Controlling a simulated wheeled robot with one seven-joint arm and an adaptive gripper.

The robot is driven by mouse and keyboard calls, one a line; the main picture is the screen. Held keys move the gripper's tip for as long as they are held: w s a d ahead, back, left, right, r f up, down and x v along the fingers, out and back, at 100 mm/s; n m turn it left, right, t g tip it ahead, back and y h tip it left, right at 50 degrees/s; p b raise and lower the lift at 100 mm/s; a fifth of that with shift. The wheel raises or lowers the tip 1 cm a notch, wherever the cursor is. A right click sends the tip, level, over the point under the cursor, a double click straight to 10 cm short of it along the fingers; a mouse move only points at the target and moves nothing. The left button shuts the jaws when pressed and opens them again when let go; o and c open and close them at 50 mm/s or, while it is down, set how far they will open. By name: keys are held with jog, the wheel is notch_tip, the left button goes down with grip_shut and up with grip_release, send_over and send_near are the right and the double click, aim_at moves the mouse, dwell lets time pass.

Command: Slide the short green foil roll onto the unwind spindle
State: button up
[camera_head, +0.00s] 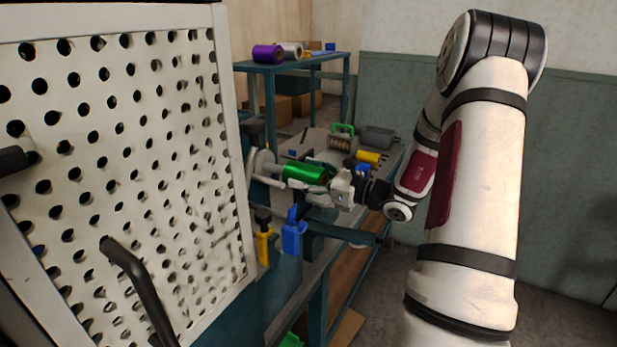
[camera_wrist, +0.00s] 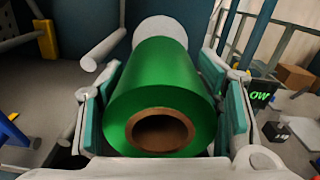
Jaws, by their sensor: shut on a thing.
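The short green foil roll (camera_head: 304,173) is held by my gripper (camera_head: 328,184), which is shut on it. In the wrist view the roll (camera_wrist: 160,85) lies between the two teal-padded fingers, its brown core end facing the camera. Beyond its far end is a pale round disc (camera_wrist: 160,29), which looks like part of the unwind spindle. In the head view a grey disc (camera_head: 262,164) stands just left of the roll. The spindle's shaft is hidden, so I cannot tell whether any of it is inside the core.
A perforated white panel (camera_head: 120,150) fills the left. A pale bar (camera_wrist: 103,47) juts out left of the roll. A bench behind holds a yellow roll (camera_head: 369,157); a rear shelf holds a purple roll (camera_head: 267,54).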

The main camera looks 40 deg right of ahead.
aim_at(286, 169)
jog(key=shift+b+x, duration=0.8)
jog(key=shift+x, duration=2.45)
jog(key=shift+s, duration=0.15)
jog(key=shift+p+v, duration=2)
jog(key=shift+v, duration=4.35)
jog(key=shift+r, duration=0.1)
